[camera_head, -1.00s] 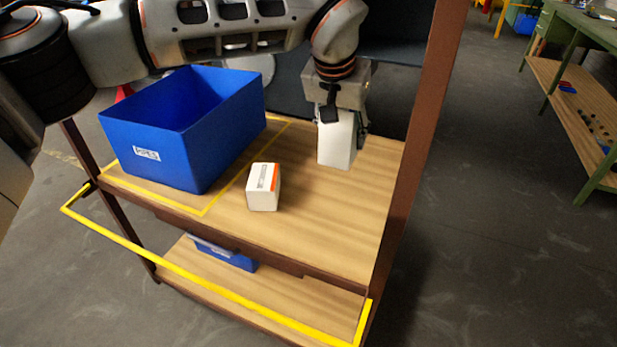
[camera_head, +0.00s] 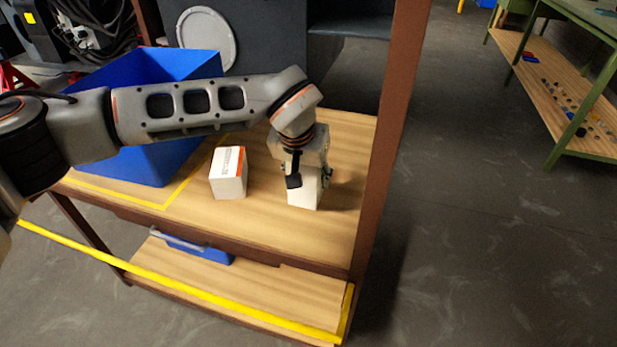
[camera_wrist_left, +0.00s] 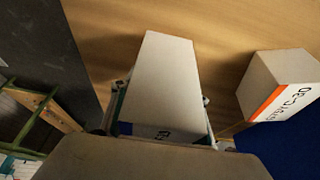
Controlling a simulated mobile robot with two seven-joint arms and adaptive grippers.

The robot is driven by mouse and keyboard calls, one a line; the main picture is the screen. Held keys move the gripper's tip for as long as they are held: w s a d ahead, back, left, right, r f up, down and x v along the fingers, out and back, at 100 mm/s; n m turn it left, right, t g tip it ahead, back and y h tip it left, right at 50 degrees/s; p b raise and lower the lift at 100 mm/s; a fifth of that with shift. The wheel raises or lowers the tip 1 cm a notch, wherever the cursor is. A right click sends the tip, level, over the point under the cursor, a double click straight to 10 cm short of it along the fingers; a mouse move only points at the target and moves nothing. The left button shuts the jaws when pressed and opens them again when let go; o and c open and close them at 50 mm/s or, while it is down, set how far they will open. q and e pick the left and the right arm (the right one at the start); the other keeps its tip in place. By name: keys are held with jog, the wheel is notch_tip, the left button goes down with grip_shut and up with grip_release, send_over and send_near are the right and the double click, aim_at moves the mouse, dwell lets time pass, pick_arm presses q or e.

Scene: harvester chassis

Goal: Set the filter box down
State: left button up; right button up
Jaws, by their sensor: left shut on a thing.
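A white filter box (camera_head: 304,191) is in my left gripper (camera_head: 307,178), over the right part of the wooden shelf top (camera_head: 338,150). The gripper points down and is shut on the box, hiding its upper part. The box stands roughly upright, its lower end at or just above the wood; I cannot tell if it touches. In the left wrist view the held box (camera_wrist_left: 160,85) fills the middle between the fingers. A second white box with an orange stripe (camera_head: 228,173) stands on the wood to its left, apart from it. My right gripper is not in view.
A blue bin (camera_head: 140,168) stands at the left inside a yellow outline, partly hidden by my arm. A brown post (camera_head: 392,110) rises at the right edge of the shelf. Bare wood lies around the held box. A small blue container (camera_head: 190,246) is on the lower shelf.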

pick_arm(q)
jog(key=shift+f, duration=0.3)
jog(key=shift+r, duration=0.1)
jog(key=o, duration=1.5)
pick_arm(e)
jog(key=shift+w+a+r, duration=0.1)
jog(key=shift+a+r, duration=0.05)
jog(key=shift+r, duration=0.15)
